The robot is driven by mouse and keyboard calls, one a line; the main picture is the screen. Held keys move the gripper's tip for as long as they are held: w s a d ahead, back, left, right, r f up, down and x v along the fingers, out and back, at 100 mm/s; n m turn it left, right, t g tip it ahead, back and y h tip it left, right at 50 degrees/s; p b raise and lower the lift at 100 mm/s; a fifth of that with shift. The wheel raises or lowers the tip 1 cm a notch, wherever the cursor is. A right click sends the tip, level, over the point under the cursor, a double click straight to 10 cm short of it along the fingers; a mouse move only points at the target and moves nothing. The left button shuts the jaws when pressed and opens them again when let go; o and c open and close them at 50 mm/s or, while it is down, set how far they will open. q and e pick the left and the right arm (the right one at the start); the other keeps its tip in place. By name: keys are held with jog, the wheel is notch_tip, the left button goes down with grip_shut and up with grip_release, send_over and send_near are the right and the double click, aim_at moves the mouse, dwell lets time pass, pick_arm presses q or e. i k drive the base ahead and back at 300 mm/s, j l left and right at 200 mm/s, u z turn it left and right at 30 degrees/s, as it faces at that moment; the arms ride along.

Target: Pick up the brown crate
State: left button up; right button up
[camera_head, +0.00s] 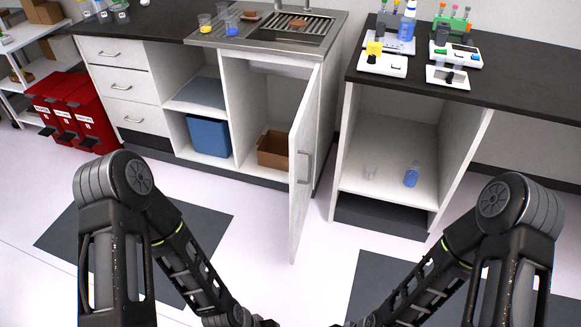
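The brown crate (273,150) is an open box on the floor of the cabinet under the sink. The cabinet door (305,160) stands open and swings out toward me, just to the right of the crate. My two arms come in from the lower left and lower right and reach down toward the bottom middle. My left and right gripper fingers are below the picture's edge. Both arms are well in front of the crate and apart from it.
A blue bin (209,136) stands in the compartment left of the crate. Red bins (75,115) stand at the far left. The open cabinet at right holds a blue bottle (411,174) and a clear beaker (370,172). The floor before the cabinets is free.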

aim_at(274, 150)
jog(key=l, duration=0.1)
jog(key=i+j, duration=0.5)
jog(key=j+z, duration=0.2)
jog(key=i+j+z, duration=0.15)
jog(key=z, duration=0.25)
jog(key=i+j+z, duration=0.1)
jog(key=z, duration=0.25)
jog(key=j+z, duration=0.4)
jog(key=i+j+z, duration=0.1)
jog(key=z, duration=0.3)
jog(key=j+z, duration=0.15)
jog(key=j, duration=0.6)
jog(key=j+z, duration=0.1)
jog(key=j, duration=0.65)
jog(key=j+z, duration=0.15)
jog(key=j, duration=0.6)
jog(key=k+j+z, duration=0.1)
jog(key=j, duration=0.65)
